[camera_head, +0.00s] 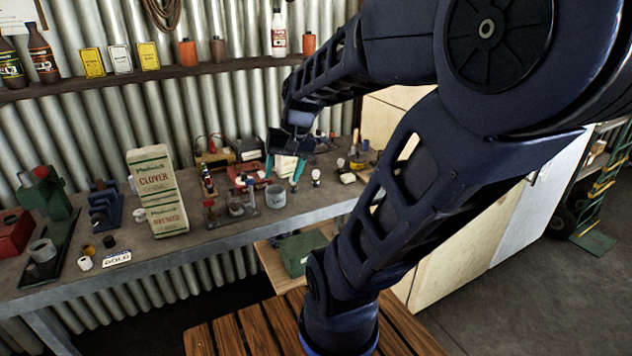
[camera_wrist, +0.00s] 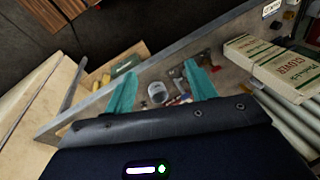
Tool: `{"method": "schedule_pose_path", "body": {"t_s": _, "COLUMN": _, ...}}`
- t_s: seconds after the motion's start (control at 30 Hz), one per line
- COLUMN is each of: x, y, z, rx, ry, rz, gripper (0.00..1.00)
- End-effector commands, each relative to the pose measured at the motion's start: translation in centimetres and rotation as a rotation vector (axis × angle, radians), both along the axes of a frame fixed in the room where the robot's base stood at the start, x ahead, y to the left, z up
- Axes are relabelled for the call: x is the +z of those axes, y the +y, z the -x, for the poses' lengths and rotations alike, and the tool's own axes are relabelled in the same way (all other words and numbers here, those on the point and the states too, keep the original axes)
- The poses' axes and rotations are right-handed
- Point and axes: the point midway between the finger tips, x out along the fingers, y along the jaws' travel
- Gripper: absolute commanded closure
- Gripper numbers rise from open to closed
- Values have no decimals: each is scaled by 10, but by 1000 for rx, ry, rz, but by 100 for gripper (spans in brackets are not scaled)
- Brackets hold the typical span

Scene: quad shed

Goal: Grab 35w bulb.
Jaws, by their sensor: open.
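A small whitish bulb-like thing (camera_head: 316,177) stands on the workbench (camera_head: 235,235) in the head view, just right of my gripper. It is too small for me to read any wattage. A pale flat thing (camera_head: 347,178) lies right of it. My gripper (camera_head: 284,172) is open above the back middle of the bench, its teal fingers pointing down. A pale box-like thing (camera_head: 286,164) shows between the fingers; I cannot tell its distance from them. In the wrist view my open gripper (camera_wrist: 162,82) frames a grey cup (camera_wrist: 157,93), with blurred small items beside it.
A grey cup (camera_head: 275,196) stands in front of my gripper. A clamp-like tool (camera_head: 237,208) and tall Clover box (camera_head: 153,178) stand left. A red tray (camera_head: 247,172) lies behind. A shelf (camera_head: 150,76) with bottles and tins runs above. The front bench strip is mostly clear.

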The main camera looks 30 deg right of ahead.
Motion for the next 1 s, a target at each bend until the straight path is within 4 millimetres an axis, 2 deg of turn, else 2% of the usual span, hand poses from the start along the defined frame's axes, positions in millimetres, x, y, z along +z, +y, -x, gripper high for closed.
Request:
{"method": "schedule_pose_path", "body": {"t_s": 0.2, "x": -25, "y": 12, "z": -19, "rx": -155, "ry": 165, "rz": -223, "gripper": 44}}
{"method": "schedule_pose_path", "body": {"t_s": 0.57, "x": -51, "y": 20, "z": -65, "rx": -433, "ry": 369, "rz": -612, "gripper": 44}}
{"method": "schedule_pose_path", "body": {"t_s": 0.77, "x": -62, "y": 10, "z": -98, "rx": -603, "ry": 445, "rz": -837, "gripper": 44}}
{"method": "schedule_pose_path", "body": {"t_s": 1.0, "x": -79, "y": -18, "z": -140, "rx": -817, "ry": 497, "rz": -1109, "gripper": 44}}
